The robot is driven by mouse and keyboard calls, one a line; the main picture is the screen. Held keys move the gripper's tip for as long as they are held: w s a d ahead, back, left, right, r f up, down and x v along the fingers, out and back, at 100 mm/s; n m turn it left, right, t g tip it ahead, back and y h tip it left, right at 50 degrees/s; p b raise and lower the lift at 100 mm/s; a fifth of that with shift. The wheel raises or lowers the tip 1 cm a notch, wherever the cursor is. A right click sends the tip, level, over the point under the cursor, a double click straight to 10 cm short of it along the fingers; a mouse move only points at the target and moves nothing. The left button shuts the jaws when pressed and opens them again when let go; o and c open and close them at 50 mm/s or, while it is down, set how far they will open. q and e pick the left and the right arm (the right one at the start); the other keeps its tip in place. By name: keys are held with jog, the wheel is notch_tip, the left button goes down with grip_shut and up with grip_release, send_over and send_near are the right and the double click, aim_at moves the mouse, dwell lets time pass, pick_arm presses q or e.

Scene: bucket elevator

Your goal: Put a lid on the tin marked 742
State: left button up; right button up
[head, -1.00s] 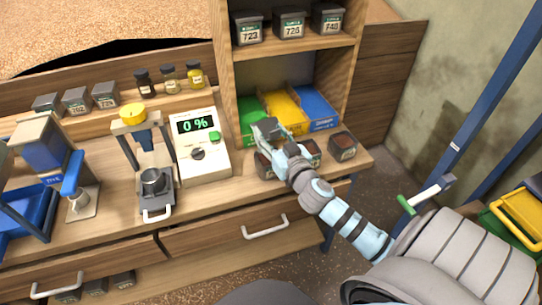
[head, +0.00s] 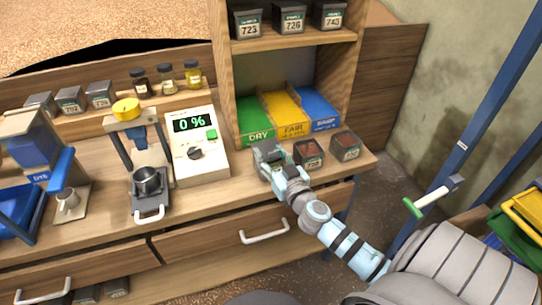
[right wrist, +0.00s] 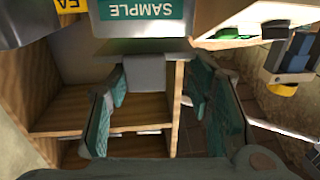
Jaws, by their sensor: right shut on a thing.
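My right gripper (head: 266,152) is low over the front of the bench, left of two open tins. It is shut on a grey piece that looks like a lid; in the right wrist view the lid (right wrist: 146,66) shows between the fingers (right wrist: 155,105). Beyond it, close up, is a tin with a green SAMPLE label (right wrist: 146,9); its number is out of frame. One open tin (head: 308,155) and another open tin (head: 345,147) hold reddish-brown contents; I cannot read their numbers. In the head view my right gripper mostly hides the spot beneath it. My left gripper is not in view.
Green (head: 254,120), yellow (head: 287,112) and blue (head: 318,108) trays stand behind the gripper under a shelf (head: 292,40) of closed tins. A meter reading 0 % (head: 197,146) stands close on the left. The bench's right end is near the tins.

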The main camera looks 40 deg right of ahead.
jog(key=shift+f, duration=0.3)
jog(key=o, duration=1.3)
jog(key=shift+r, duration=0.1)
